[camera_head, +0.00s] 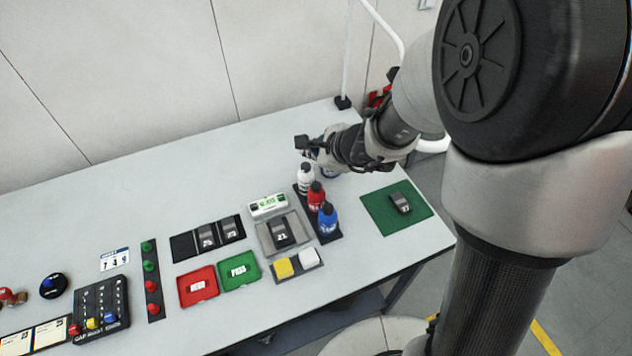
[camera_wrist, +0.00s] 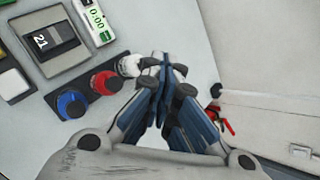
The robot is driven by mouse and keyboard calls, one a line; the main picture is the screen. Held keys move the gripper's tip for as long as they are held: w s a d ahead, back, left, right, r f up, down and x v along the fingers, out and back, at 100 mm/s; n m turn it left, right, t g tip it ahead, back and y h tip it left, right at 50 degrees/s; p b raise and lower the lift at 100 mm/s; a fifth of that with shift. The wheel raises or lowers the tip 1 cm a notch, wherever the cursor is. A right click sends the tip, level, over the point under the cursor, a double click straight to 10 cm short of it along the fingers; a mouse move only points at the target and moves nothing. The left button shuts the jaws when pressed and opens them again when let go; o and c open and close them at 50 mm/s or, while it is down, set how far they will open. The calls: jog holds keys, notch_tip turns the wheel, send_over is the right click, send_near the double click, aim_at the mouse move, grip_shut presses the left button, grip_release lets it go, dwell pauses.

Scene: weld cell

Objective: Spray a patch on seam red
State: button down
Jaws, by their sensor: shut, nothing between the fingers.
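The red bottle (camera_head: 316,197) stands upright in a dark rack (camera_head: 331,238), between the white bottle (camera_head: 305,180) and the blue bottle (camera_head: 327,220). They also show in the wrist view, red (camera_wrist: 106,83), blue (camera_wrist: 72,103) and white (camera_wrist: 129,66). My gripper (camera_wrist: 165,68) is shut and empty, its fingertips just beside the white bottle; I cannot tell if they touch. In the head view my wrist mostly hides it. A dark block marked 21 (camera_head: 280,233) lies on a grey fixture (camera_head: 299,248); it also shows in the wrist view (camera_wrist: 52,40). No seam can be made out.
A green-screened timer (camera_head: 268,206) stands behind the fixture. A yellow block (camera_head: 283,268) and a white block (camera_head: 309,257) lie in front. Another dark block (camera_head: 400,202) lies on a green mat (camera_head: 375,211). Red (camera_head: 184,290) and green (camera_head: 225,281) trays are left. The table's back left is clear.

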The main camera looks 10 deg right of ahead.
jog(key=b, duration=0.6)
send_over(314, 187)
notch_tip(314, 187, down, 8)
jog(key=shift+r, duration=0.2)
jog(key=shift+f+b, duration=0.6)
jog(key=shift+b, duration=0.1)
jog(key=shift+f, duration=0.15)
dwell(0.3)
jog(key=shift+f+b, duration=0.3)
jog(key=shift+b, duration=0.35)
jog(key=shift+f+b, duration=0.5)
jog(key=shift+b, duration=0.15)
dwell(0.5)
jog(key=shift+r, duration=0.1)
jog(key=shift+r+p, duration=0.65)
jog(key=shift+r, duration=0.2)
